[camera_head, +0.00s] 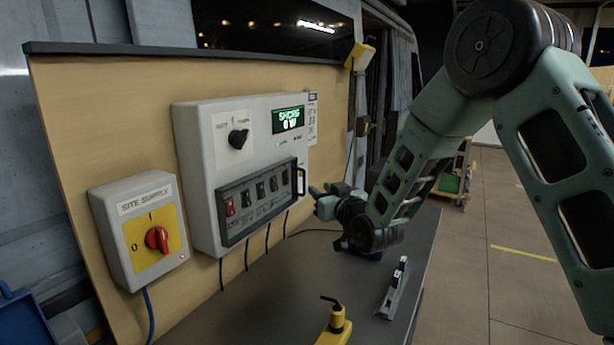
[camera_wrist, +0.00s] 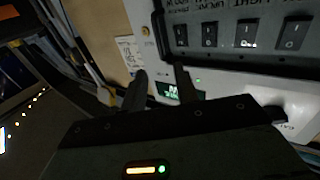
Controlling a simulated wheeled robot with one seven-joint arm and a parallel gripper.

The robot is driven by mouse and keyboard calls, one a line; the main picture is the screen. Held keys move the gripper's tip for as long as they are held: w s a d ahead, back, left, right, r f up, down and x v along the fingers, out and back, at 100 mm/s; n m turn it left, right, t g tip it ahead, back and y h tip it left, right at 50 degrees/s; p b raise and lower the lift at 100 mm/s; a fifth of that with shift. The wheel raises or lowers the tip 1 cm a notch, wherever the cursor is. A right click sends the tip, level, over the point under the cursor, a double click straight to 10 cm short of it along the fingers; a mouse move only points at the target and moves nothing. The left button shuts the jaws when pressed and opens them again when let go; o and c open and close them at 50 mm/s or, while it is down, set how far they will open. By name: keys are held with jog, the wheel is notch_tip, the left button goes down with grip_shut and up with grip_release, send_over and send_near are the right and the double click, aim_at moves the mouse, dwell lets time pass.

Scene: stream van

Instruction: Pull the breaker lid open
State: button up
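The breaker lid (camera_head: 226,221) is a dark-framed clear cover on the front of the white power box (camera_head: 201,150). It looks closed over a row of black switches and one red switch. Its dark upright handle (camera_head: 301,182) is at the right edge. My gripper (camera_head: 314,198) is just right of the handle, pointing toward it. In the wrist view, my gripper (camera_wrist: 160,85) has its two fingers apart with nothing held between them. The lid's dark frame (camera_wrist: 230,62) and the handle (camera_wrist: 159,32) lie ahead of the fingertips there. No contact is visible.
A site supply box (camera_head: 110,226) with a red rotary switch (camera_head: 157,239) is at the left. The box has a black knob (camera_head: 238,138) and green display (camera_head: 289,119).

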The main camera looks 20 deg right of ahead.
jog(key=w+a+p, duration=0.2)
jog(key=w, duration=0.6)
jog(key=shift+w, duration=0.4)
jog(key=shift+d, duration=0.1)
grip_shut()
